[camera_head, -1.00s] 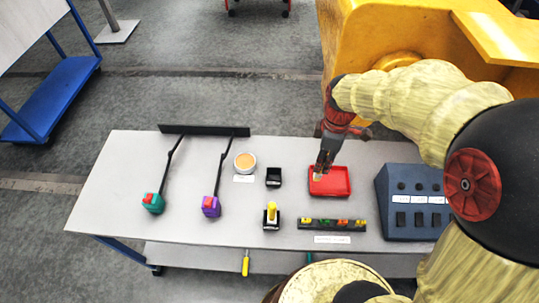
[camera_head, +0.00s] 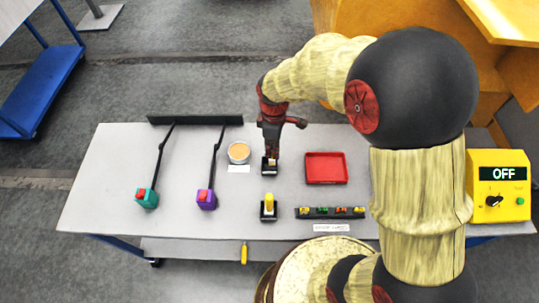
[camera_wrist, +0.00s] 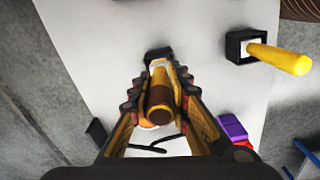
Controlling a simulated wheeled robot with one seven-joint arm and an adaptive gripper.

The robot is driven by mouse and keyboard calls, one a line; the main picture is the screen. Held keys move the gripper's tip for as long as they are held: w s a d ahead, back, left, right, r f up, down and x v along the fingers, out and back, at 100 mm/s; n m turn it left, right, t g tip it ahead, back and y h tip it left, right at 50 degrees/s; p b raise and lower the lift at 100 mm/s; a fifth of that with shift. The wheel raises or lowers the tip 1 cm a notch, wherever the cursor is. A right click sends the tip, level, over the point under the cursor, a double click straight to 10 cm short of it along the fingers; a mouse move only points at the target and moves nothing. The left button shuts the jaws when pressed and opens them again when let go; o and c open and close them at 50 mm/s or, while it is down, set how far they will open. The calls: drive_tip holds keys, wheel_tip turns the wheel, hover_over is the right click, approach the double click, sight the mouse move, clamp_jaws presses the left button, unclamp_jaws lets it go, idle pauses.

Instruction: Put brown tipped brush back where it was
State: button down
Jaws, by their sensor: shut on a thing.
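My gripper (camera_head: 271,152) points down over the small black holder (camera_head: 269,171), left of the red tray. It is shut on the brown tipped brush (camera_wrist: 160,100), whose brown end faces the wrist camera between the fingers. The brush's pale lower end (camera_head: 272,161) is at the holder's mouth; I cannot tell whether it is inside or just above. The holder also shows in the wrist view (camera_wrist: 157,53), partly hidden by the brush. A yellow brush (camera_head: 269,202) stands upright in a second black holder (camera_head: 268,216) nearer the front edge.
The red tray (camera_head: 326,182) is empty. A round tin (camera_head: 238,152) with orange contents is left of the holder. Purple (camera_head: 206,199) and teal (camera_head: 147,197) blocks with black rods are further left.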

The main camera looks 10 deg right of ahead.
drive_tip(key=shift+a+f, duration=0.35)
drive_tip(key=shift+f, duration=0.05)
drive_tip(key=shift+w+a+f, duration=0.1)
drive_tip(key=shift+a+f, duration=0.05)
drive_tip(key=shift+f, duration=0.8)
drive_tip(key=shift+w+a+f, duration=0.1)
drive_tip(key=shift+a+f, duration=0.05)
drive_tip(key=shift+f, duration=0.75)
drive_tip(key=shift+f+b, duration=0.15)
drive_tip(key=shift+b, duration=0.15)
drive_tip(key=c, duration=1.8)
unclamp_jaws()
drive_tip(key=shift+o, duration=0.6)
